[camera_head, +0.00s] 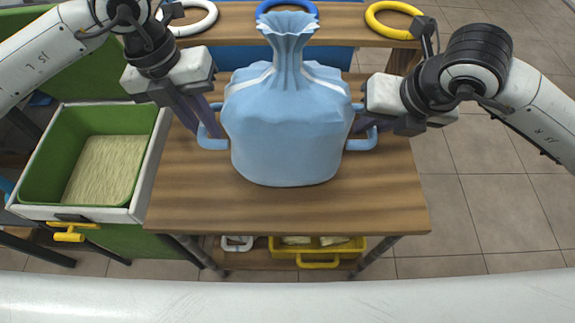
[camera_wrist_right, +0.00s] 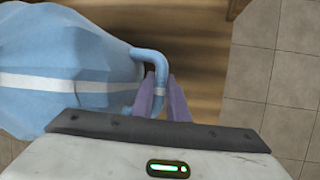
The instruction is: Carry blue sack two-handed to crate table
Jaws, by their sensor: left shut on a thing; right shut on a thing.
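The blue sack (camera_head: 285,130) is upright with a gathered, tied neck, over the wooden table (camera_head: 200,205). I cannot tell whether its base touches the top. A loop handle sticks out on each side. My left gripper (camera_head: 206,125) is shut on the left handle (camera_head: 211,143). My right gripper (camera_head: 362,122) is shut on the right handle (camera_head: 364,144). In the right wrist view the purple fingers (camera_wrist_right: 162,98) close around the blue handle (camera_wrist_right: 153,58), beside the sack (camera_wrist_right: 65,75).
A green crate (camera_head: 60,140) with pale grain-like contents stands left of the table. White (camera_head: 190,15), blue (camera_head: 287,8) and yellow (camera_head: 395,18) rings lie on a wooden surface at the back. A yellow crate (camera_head: 318,252) sits on the lower shelf. Tiled floor is open at right.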

